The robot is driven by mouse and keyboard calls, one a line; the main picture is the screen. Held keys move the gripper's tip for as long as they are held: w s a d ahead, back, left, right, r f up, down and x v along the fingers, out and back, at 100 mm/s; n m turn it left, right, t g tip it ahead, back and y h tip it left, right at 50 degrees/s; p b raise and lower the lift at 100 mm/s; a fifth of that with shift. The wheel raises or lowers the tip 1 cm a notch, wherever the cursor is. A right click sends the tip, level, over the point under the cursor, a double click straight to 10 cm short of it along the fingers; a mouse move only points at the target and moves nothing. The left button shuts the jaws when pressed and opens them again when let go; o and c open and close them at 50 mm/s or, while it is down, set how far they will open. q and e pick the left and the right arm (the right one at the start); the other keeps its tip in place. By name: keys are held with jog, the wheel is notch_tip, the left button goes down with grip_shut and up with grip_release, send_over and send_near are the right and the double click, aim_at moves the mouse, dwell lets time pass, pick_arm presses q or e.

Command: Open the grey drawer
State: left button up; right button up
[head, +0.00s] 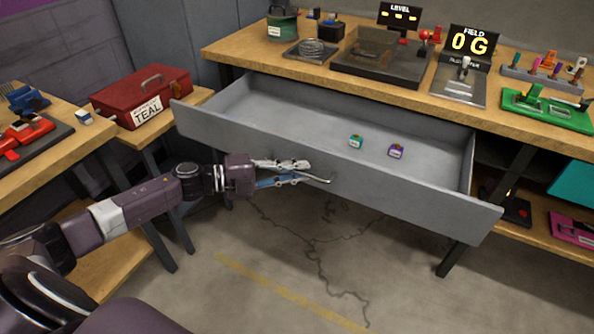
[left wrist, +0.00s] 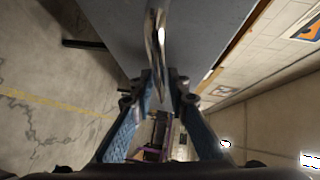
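The grey drawer (head: 330,172) is pulled far out from under the workbench in the head view. Its inside shows, with a small teal block (head: 356,141) and a small purple block (head: 396,151) on its floor. My left gripper (head: 300,173) is at the drawer's front face, left of its middle. In the left wrist view its blue fingers (left wrist: 162,80) close in on both sides of a shiny metal handle (left wrist: 155,40). The handle's end also shows past the fingers in the head view (head: 320,179). My right gripper is in neither view.
The workbench top (head: 240,50) holds trays, a field meter (head: 468,45) and a green tool holder (head: 545,110). A red toolbox (head: 140,95) labelled TEAL stands on a side table at left. The floor (head: 300,270) before the drawer is clear.

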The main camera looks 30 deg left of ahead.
pick_arm(q)
jog(key=v, duration=1.2)
dwell(0.6)
